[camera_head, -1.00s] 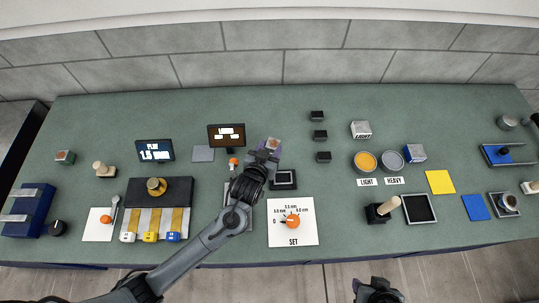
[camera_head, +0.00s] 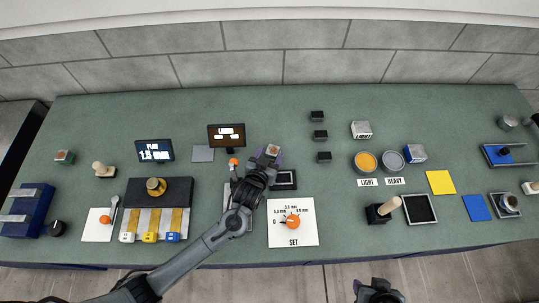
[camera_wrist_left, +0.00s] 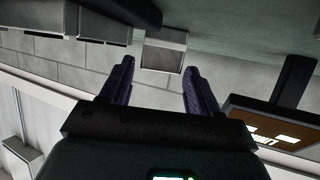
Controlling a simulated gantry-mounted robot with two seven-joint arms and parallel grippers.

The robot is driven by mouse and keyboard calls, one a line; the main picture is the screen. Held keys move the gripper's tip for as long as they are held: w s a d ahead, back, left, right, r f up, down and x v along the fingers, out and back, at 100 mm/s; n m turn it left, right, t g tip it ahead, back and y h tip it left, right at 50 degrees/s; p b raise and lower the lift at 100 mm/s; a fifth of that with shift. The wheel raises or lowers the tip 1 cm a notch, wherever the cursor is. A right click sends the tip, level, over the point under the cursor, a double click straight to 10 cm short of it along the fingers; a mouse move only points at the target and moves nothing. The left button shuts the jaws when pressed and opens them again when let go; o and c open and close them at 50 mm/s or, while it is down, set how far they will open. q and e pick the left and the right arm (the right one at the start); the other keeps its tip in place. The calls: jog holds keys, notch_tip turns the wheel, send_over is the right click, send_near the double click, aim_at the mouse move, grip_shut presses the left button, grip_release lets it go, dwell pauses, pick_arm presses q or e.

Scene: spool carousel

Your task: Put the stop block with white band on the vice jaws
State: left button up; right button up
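My left gripper (camera_head: 270,156) is above the middle of the table. Between its fingertips is a small pale block (camera_head: 272,150) with a reddish spot on top. In the left wrist view the block (camera_wrist_left: 165,52) shows a light grey face between the parted fingers; a white band cannot be made out for certain. A blue fixture (camera_head: 40,208) with two grey bars, which looks like the vice, stands at the far left, away from the gripper. My right gripper (camera_head: 378,292) is at the bottom edge, off the table; its fingers are unclear.
Three black blocks (camera_head: 319,135) stand right of the left gripper. A dark sign (camera_head: 226,135) and a grey square (camera_head: 203,154) are to its left. A white dial sheet (camera_head: 292,235) lies in front. Another spotted block (camera_head: 64,157) is at far left.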

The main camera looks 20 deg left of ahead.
pick_arm(q)
jog(key=shift+o, duration=0.7)
jog(key=shift+r, duration=0.2)
jog(key=shift+o, duration=0.4)
jog(key=p+v, duration=0.1)
jog(key=v, duration=1.1)
